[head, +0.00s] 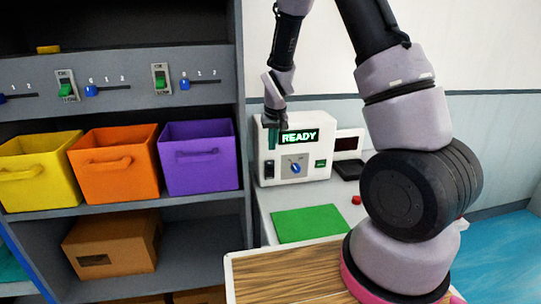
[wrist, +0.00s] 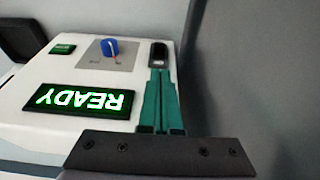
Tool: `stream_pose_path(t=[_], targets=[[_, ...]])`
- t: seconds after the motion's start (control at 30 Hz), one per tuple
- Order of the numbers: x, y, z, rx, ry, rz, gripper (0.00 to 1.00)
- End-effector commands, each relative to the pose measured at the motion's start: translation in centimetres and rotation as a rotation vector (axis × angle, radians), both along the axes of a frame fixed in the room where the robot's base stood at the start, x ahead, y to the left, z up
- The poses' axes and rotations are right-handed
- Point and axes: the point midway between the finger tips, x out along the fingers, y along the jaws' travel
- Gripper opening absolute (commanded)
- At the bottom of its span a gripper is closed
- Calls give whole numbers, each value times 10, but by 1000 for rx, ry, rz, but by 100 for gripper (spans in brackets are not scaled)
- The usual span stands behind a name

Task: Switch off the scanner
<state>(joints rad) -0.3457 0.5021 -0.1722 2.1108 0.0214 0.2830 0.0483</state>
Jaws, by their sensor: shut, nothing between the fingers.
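The scanner is a white box (head: 310,174) on the counter beside the shelf; it also shows in the wrist view (wrist: 40,86). Its display (head: 299,137) is lit green and reads READY; in the wrist view the display (wrist: 80,101) is upside down. A black rocker switch (head: 269,169) is on its front, left of a blue knob (head: 295,168). My gripper (head: 272,146) is shut and empty, above the switch. In the wrist view the teal fingertips (wrist: 159,73) are right at the near end of the switch (wrist: 158,53); I cannot tell whether they touch it.
A green button (head: 320,163) is right of the knob. A dark device (head: 348,170) stands beside the scanner. A green mat (head: 309,224) and a small red object (head: 356,200) are on the counter. Shelves with yellow, orange and purple bins (head: 199,158) stand left.

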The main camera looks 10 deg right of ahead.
Motion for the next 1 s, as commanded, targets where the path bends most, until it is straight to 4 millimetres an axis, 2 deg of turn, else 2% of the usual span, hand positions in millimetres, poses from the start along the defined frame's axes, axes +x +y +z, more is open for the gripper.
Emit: stream_pose_path(t=[0.3, 0.5, 0.7, 1.0], targets=[[16, -1, -55, -1, 4, 0, 0], [24, 0, -80, 0, 2, -2, 0], [27, 0, -88, 0, 0, -1, 0], [27, 0, -88, 0, 0, -1, 0]])
